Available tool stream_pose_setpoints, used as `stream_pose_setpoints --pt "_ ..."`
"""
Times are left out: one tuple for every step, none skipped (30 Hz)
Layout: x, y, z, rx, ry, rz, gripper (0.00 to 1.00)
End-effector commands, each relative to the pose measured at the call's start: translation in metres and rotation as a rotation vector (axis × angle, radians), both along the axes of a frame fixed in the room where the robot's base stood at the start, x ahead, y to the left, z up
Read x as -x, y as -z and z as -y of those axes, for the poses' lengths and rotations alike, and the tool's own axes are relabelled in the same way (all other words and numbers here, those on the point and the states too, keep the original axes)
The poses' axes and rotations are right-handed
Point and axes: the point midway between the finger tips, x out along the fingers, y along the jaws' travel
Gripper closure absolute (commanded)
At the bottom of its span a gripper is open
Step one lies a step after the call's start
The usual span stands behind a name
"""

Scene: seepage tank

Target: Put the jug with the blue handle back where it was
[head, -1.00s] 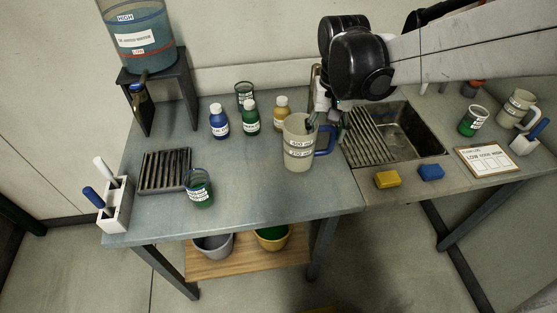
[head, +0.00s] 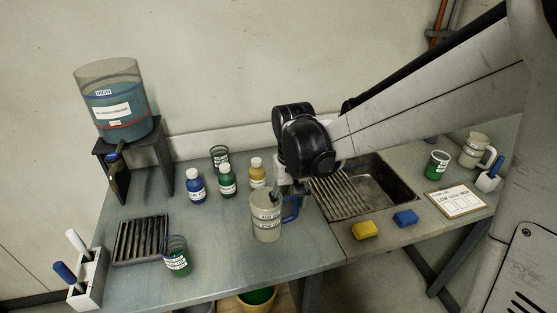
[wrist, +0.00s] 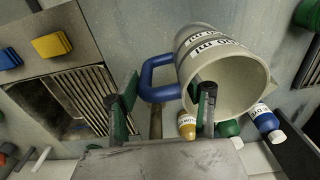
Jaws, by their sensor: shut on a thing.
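The jug with the blue handle (head: 265,220) is a cream measuring jug with printed labels. It looks upright at the middle of the worktop, in front of the yellow-labelled bottle, in the head view. Its blue handle (head: 292,208) points right, toward the sink. The jug's mouth (wrist: 225,85) faces the wrist camera and looks empty. I cannot tell whether the jug's base touches the worktop.
Blue, green and yellow bottles (head: 227,181) stand behind the jug, with a dark-rimmed beaker (head: 219,157). A green beaker (head: 177,258) and a black rack (head: 141,240) are left. The sink (head: 385,185), sponges (head: 365,230) and another cream jug (head: 474,151) are right.

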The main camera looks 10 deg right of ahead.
Motion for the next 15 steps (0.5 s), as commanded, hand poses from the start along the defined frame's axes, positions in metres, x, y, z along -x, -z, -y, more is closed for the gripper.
stream_pose_setpoints --pt "-0.005 0.004 0.006 0.000 0.002 0.000 1.00" --pt "-0.008 0.006 0.008 0.000 0.001 0.000 1.00" --pt "-0.010 0.009 0.011 0.000 0.001 0.000 1.00" --pt "-0.012 0.010 0.013 0.000 0.002 0.000 1.00" --pt "-0.012 0.011 0.015 0.000 0.001 0.000 1.00" --pt "-0.013 0.012 0.016 0.000 0.001 0.000 1.00" --pt "-0.014 0.013 0.016 0.000 0.000 0.000 1.00" --pt "-0.014 0.015 0.016 0.000 0.000 0.000 1.00" --pt "-0.015 0.019 0.017 0.000 -0.001 0.000 1.00" --pt "-0.015 0.023 0.016 0.000 -0.001 0.000 1.00" --pt "-0.015 0.027 0.016 0.000 -0.001 0.000 1.00" --pt "-0.015 0.033 0.016 0.000 -0.001 0.000 1.00" --pt "-0.014 0.038 0.016 0.000 -0.001 0.000 1.00" --pt "-0.015 0.041 0.016 0.000 -0.001 0.000 1.00" --pt "-0.015 0.046 0.016 0.000 -0.001 0.000 1.00"
